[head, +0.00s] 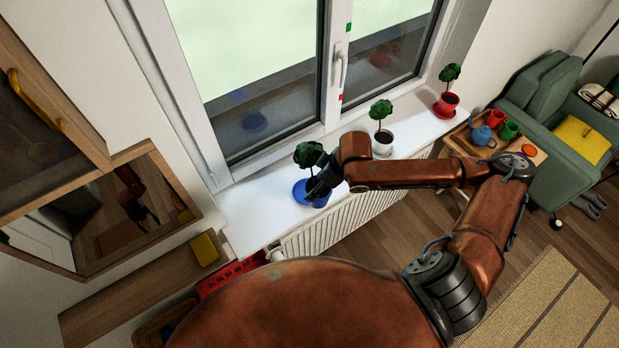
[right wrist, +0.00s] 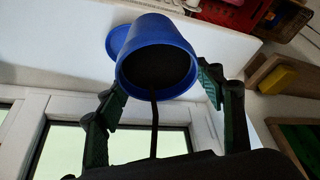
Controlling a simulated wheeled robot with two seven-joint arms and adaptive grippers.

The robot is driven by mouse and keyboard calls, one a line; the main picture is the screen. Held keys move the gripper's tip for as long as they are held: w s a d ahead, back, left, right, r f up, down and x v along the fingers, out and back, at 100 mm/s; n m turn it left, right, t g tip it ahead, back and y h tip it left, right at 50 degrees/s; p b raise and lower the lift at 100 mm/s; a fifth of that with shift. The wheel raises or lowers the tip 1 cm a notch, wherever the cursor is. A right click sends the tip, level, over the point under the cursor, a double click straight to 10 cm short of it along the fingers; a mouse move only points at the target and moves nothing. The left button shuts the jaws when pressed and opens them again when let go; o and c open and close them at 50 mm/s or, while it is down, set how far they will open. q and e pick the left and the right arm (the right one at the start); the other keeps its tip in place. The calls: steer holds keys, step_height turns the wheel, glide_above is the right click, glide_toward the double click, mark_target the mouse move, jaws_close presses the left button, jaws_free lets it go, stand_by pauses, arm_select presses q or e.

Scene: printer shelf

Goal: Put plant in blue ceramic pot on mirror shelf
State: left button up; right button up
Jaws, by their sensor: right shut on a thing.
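The plant in the blue ceramic pot (head: 319,200) is at the near end of the white windowsill, with its round green crown (head: 308,154) above. My right gripper (head: 322,180) is shut on the blue pot. The right wrist view shows its fingers on either side of the pot (right wrist: 158,62), with dark soil and a thin stem inside. A blue saucer (head: 300,190) lies by the pot; I cannot tell whether the pot still touches it. The mirror shelf (head: 125,298) is a wooden ledge below the wood-framed mirror (head: 115,232), at lower left. My left gripper is not in view.
A yellow block (head: 205,250) sits at the shelf's right end; the rest of its visible top is clear. A red crate (head: 232,277) stands below. A white-potted plant (head: 382,142) and a red-potted plant (head: 446,103) stand farther along the sill. The window (head: 260,75) rises behind.

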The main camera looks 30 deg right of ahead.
mark_target(308, 188)
steer(key=shift+s+r, duration=0.3)
steer(key=shift+s, duration=0.2)
steer(key=shift+s+r, duration=0.25)
steer(key=shift+s, duration=0.25)
steer(key=shift+s+a+r+p, duration=0.15)
steer(key=shift+s+r+p, duration=0.4)
steer(key=shift+p, duration=0.5)
steer(key=shift+s+p, duration=0.5)
steer(key=shift+p, duration=0.05)
steer(key=w+f+m+b, duration=0.1)
steer(key=b, duration=0.1)
steer(key=w+a+f+m+b, duration=0.1)
steer(key=w+b, duration=0.1)
steer(key=b, duration=0.1)
steer(key=w+a+f+m+h+b, duration=0.1)
steer(key=w+f+b, duration=0.1)
steer(key=b, duration=0.1)
steer(key=shift+w+t, duration=0.25)
steer(key=shift+t, duration=0.15)
steer(key=w+a+m+b, duration=0.1)
steer(key=b, duration=0.1)
steer(key=w+f+m+h+b, duration=0.1)
steer(key=w+m+b, duration=0.1)
steer(key=b, duration=0.1)
steer(key=w+a+m+b, duration=0.1)
steer(key=b, duration=0.1)
steer(key=shift+w+a+f+m+h, duration=0.2)
steer(key=shift+a+f+m+h, duration=0.1)
steer(key=shift+a+f+h, duration=0.1)
steer(key=shift+r, duration=0.1)
